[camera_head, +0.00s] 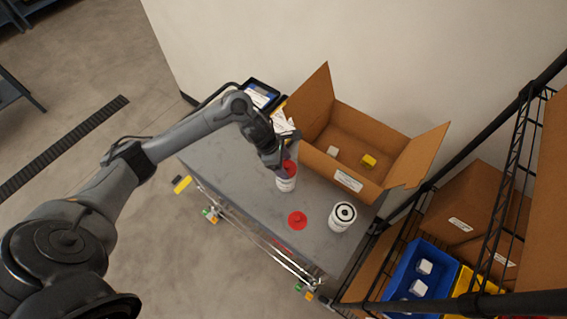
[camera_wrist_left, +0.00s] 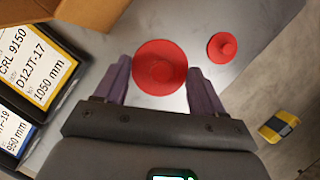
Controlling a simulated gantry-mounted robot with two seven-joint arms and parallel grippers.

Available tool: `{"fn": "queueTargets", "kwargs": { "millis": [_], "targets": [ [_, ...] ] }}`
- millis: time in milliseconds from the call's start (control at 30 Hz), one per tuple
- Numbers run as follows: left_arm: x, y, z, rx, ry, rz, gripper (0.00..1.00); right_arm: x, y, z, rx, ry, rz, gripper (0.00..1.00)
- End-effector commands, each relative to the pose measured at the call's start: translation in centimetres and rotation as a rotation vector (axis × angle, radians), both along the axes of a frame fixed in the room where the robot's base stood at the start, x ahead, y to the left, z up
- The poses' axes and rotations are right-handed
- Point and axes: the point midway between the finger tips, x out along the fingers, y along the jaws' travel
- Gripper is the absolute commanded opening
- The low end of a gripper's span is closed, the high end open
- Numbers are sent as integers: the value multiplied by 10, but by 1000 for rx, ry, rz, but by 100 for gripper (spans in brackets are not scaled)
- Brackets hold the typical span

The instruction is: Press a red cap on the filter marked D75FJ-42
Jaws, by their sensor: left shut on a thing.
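My left gripper (camera_head: 284,164) is shut on a red cap (camera_head: 290,167), at the top of a white filter (camera_head: 286,185) on the grey table. In the left wrist view the round red cap (camera_wrist_left: 160,67) lies between the fingers of my left gripper (camera_wrist_left: 158,85). The cap hides the filter there; whether it is fully seated I cannot tell. A second red cap (camera_head: 297,220) lies loose on the table; it also shows in the wrist view (camera_wrist_left: 222,46). A second white filter (camera_head: 342,217) stands uncapped to the right. Filter markings are unreadable. My right gripper is not in view.
An open cardboard box (camera_head: 348,181) with a white and a yellow block stands behind the filters. A wire shelf with a blue bin (camera_head: 421,272) stands at right. The table's front left is clear.

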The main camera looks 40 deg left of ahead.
Motion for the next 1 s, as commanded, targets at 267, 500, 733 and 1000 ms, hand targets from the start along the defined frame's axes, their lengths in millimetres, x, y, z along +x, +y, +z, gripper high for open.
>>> {"fn": "queueTargets", "kwargs": {
  "millis": [267, 500, 733, 1000],
  "targets": [
    [0, 0, 0, 0, 0, 0, 42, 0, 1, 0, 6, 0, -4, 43],
    [0, 0, 0, 0, 0, 1, 42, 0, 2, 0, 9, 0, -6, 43],
    [0, 0, -1, 0, 0, 1, 42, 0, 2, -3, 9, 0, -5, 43],
    [0, 1, -3, 1, 0, 1, 42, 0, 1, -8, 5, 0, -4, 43]
  ]
}}
